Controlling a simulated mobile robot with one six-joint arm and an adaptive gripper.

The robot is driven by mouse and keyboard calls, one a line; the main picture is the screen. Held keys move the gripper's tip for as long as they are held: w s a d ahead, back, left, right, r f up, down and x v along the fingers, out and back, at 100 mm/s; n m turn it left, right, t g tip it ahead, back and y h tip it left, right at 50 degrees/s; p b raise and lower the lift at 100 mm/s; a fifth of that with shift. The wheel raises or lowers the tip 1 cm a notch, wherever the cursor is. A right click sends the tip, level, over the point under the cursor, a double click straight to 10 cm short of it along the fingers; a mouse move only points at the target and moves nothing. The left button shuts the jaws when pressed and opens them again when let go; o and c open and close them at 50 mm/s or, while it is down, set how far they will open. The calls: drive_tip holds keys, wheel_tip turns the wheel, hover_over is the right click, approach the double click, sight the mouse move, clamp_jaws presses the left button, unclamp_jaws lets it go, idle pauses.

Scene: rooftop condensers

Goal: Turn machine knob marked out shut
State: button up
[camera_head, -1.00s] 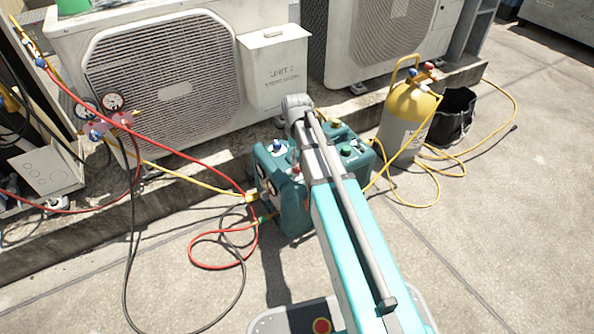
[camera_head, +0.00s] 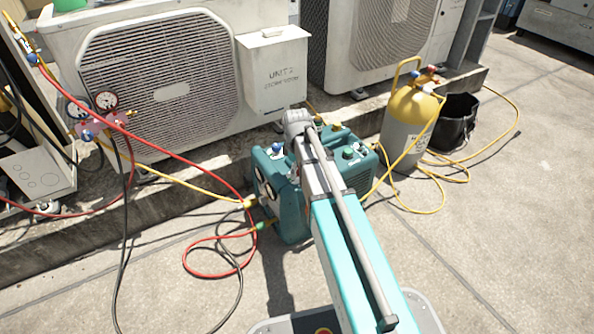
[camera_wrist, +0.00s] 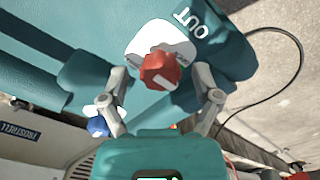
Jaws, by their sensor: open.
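The teal machine (camera_head: 293,218) stands on the ground in the head view, partly behind my arm. In the wrist view its OUT label (camera_wrist: 192,24) is beside a white plate (camera_wrist: 140,40) that carries a red knob (camera_wrist: 160,70). My gripper (camera_wrist: 163,80) is open. Its two fingertips are on either side of the red knob with visible gaps; how deep the knob sits between them is hard to tell. A blue knob (camera_wrist: 98,126) is beside the left finger; a blue knob (camera_head: 277,147) also shows in the head view. My arm hides the red knob and my fingers there.
A green knob (camera_head: 348,152) is on the machine's right top. Red, yellow and black hoses run from the gauge manifold (camera_head: 105,118) around the machine. Condenser units (camera_head: 160,90) stand behind on a ledge. A yellow-topped cylinder (camera_head: 405,130) and black bucket (camera_head: 455,125) are right. Paving at front right is clear.

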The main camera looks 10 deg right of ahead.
drive_tip(key=shift+c, duration=0.3)
clamp_jaws()
